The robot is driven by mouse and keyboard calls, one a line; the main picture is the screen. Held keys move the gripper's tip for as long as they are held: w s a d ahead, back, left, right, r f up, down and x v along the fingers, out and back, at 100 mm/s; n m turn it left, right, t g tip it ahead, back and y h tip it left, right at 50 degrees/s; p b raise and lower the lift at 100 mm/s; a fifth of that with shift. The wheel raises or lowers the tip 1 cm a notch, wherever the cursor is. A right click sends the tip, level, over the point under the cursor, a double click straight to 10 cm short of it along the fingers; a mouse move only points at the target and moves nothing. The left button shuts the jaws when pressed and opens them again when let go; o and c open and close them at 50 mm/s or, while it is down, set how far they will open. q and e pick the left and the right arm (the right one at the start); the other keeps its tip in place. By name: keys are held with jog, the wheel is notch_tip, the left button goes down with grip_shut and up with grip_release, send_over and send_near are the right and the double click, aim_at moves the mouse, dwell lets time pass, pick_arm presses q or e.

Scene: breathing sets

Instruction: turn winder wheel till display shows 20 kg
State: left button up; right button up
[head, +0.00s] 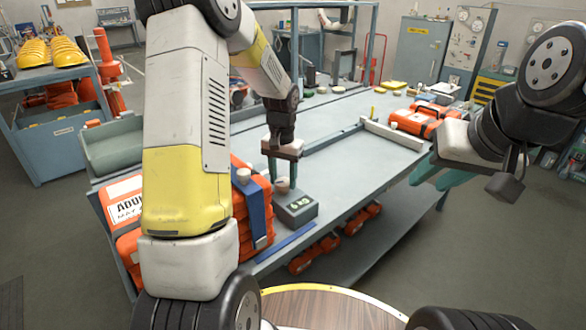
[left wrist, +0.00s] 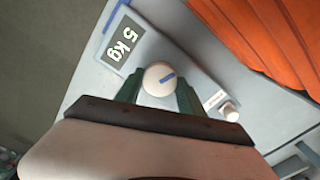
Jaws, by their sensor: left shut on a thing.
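The winder wheel, a round white knob with a blue mark, shows in the left wrist view (left wrist: 156,86) and in the head view (head: 283,186). It sits on a grey unit (head: 297,212) at the table's near edge. The unit's display (left wrist: 122,45) reads 5 kg in the left wrist view; it is small in the head view. My left gripper (head: 279,178) points down, its green fingers shut on the wheel from both sides. My right gripper (head: 432,180) is open and empty, off to the right by the table's edge.
Orange cases with a blue strap (head: 258,215) stand just left of the unit. A smaller white knob (left wrist: 230,112) is beside the wheel. An orange case (head: 425,118) lies at the back right. The middle tabletop (head: 355,165) is clear.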

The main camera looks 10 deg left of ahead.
aim_at(283, 181)
pick_arm(q)
jog(key=o, duration=1.4)
jog(key=shift+c, duration=0.2)
jog(key=shift+r, duration=3.95)
jog(key=shift+r, duration=0.1)
jog(key=s+r+t, duration=0.3)
jog(key=s+r, duration=0.7)
jog(key=s+d+r+n+t+h, duration=0.1)
jog(key=s, duration=0.6)
jog(key=s+d+r+n+t+h, duration=0.1)
jog(key=s+r+t, duration=0.1)
jog(key=s, duration=0.5)
jog(key=shift+d, duration=0.3)
